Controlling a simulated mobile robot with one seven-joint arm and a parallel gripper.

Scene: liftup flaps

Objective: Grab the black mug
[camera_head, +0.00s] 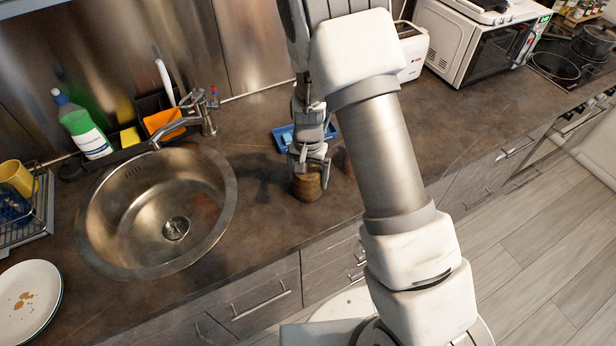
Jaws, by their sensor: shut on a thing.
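My gripper (309,170) is above the counter to the right of the sink, pointing down. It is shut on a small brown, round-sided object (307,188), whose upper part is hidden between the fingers. I cannot tell whether this object is a mug, or whether it touches the counter. I make out no clearly black mug in this view; my arm covers part of the counter.
A blue tray (283,140) lies just behind my gripper. The round metal sink (226,205) and its faucet (208,118) are to the left. A white toaster (413,52) and a microwave (482,48) stand at the back right.

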